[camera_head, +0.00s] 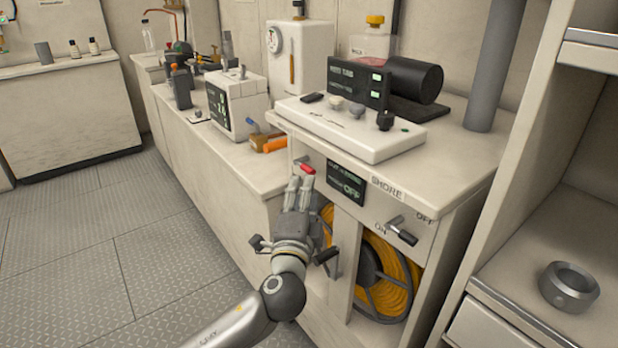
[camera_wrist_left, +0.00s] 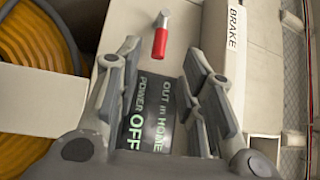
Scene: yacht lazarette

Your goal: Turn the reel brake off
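The reel brake lever is a small handle with a red grip (camera_head: 308,169) on the cabinet front. It also shows in the left wrist view (camera_wrist_left: 160,40), near a white plate lettered BRAKE (camera_wrist_left: 233,35). My left gripper (camera_head: 299,186) is just in front of and below the red grip. In the left wrist view its fingers (camera_wrist_left: 160,55) are spread, with the red grip near the gap between the tips and nothing held. A black display (camera_head: 346,184) beside it reads POWER OFF. The yellow cable reel (camera_head: 385,275) sits in the cabinet below. My right gripper is out of view.
A second lever (camera_head: 402,230) marked SHORE, ON and OFF is at the right of the cabinet front. A control box (camera_head: 350,130) with knobs sits on the counter above. A metal ring (camera_head: 568,287) lies on the right shelf. The floor (camera_head: 150,250) at left is clear.

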